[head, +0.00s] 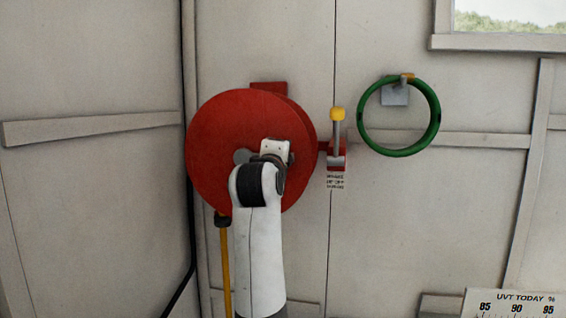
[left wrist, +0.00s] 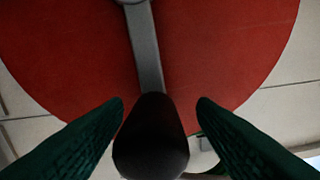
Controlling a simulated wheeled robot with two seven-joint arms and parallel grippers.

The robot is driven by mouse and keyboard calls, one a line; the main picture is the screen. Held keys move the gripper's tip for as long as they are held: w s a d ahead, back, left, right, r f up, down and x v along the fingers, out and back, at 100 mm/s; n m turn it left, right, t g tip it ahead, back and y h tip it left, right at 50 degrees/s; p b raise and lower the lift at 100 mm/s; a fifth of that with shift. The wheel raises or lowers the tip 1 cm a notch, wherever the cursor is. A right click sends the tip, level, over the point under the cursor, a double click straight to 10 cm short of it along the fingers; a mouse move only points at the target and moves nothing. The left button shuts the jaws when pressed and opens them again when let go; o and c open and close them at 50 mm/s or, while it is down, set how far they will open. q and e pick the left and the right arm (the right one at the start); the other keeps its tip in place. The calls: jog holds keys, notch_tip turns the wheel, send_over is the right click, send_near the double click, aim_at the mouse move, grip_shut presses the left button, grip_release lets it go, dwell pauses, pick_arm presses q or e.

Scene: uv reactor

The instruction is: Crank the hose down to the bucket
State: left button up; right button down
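The red hose reel (head: 222,135) is on the wall, left of centre in the head view, and fills the top of the left wrist view (left wrist: 60,50). Its grey crank arm (left wrist: 147,45) ends in a dark handle (left wrist: 150,145). My left gripper (left wrist: 160,103) is open, with a finger on each side of the handle and a visible gap to each; in the head view my own arm hides the fingers. The yellow hose (head: 226,270) hangs from a dark fitting at the reel's lower left. No bucket shows. My right gripper is not in view.
A lever with a yellow knob (head: 337,114) stands on a red bracket just right of the reel, above a small label. A green ring (head: 435,125) hangs further right. A UVT gauge board (head: 512,303) is at the lower right. A dark cable runs down the wall corner.

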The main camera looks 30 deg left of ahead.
pick_arm(q)
jog(key=shift+f, duration=0.1)
jog(key=shift+s+d+f+b, duration=0.1)
jog(key=shift+s+d+b, duration=0.05)
jog(key=shift+s+b, duration=0.35)
jog(key=b+v, duration=0.4)
jog(key=v, duration=0.7)
